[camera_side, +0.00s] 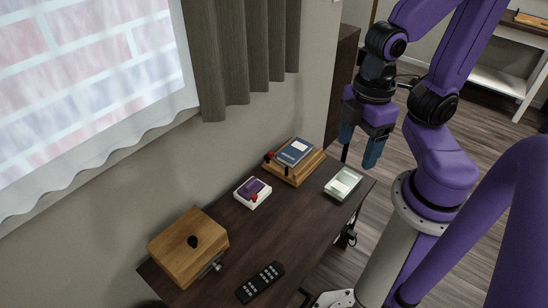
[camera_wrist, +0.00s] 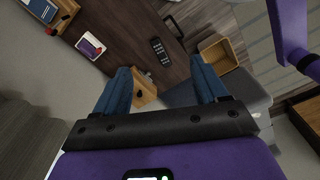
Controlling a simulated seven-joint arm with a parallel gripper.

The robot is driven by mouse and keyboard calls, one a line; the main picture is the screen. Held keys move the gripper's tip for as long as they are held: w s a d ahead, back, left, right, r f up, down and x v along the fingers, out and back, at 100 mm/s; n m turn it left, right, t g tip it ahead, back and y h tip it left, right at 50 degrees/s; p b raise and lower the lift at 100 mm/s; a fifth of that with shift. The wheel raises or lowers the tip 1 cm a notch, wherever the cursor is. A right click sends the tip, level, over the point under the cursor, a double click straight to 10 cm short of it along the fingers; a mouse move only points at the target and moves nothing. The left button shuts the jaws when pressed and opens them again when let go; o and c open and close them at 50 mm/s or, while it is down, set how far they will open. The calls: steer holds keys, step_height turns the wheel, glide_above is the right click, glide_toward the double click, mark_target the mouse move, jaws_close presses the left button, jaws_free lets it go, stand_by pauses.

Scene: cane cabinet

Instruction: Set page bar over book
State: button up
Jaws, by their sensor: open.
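A blue book (camera_side: 295,151) lies on a tilted wooden stand (camera_side: 313,165) at the far end of the dark cabinet top. A small red knob (camera_side: 268,157) and dark post-like parts show at the stand's edge; I cannot tell for certain which part is the page bar. In the wrist view the book (camera_wrist: 42,9) is at the top left corner, cut by the frame, with the red knob (camera_wrist: 51,31) below it. My gripper (camera_side: 361,148) is raised in the air, right of the stand and apart from it. Its blue fingers are spread and empty in the wrist view (camera_wrist: 163,80).
On the cabinet top are a white-and-purple box (camera_side: 253,192) with a red part, a pale green box (camera_side: 343,183), a black remote (camera_side: 260,283) and a wooden box (camera_side: 188,246) with a black knob. A wall and curtain (camera_side: 245,60) border the back.

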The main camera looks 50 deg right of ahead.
steer(key=shift+w+a, duration=0.15)
steer(key=shift+w, duration=0.2)
steer(key=c, duration=0.5)
steer(key=w, duration=0.1)
steer(key=w+m, duration=0.1)
steer(key=w+h, duration=0.1)
steer(key=shift+w+a+f+m+t, duration=0.1)
steer(key=shift+a+f+m+t, duration=0.2)
steer(key=shift+a, duration=0.05)
jaws_close()
steer(key=w+f+m+t+h, duration=0.15)
steer(key=w+f+m, duration=0.3)
steer(key=w, duration=0.65)
steer(key=w+f+m+t+h, duration=0.1)
steer(key=w+f+m+h, duration=0.4)
steer(key=w, duration=0.7)
steer(key=w+d+f+m, duration=0.1)
steer(key=w+d+f, duration=0.2)
steer(key=f, duration=0.4)
steer(key=w+d+f+m, duration=0.2)
steer(key=w+d+f, duration=0.2)
steer(key=f, duration=0.4)
steer(key=w+d+f+m, duration=0.1)
steer(key=w+d+f, duration=0.2)
steer(key=f, duration=0.5)
steer(key=shift+w+d+m+y, duration=0.35)
steer(key=shift+w+d, duration=0.05)
steer(key=shift+d, duration=0.1)
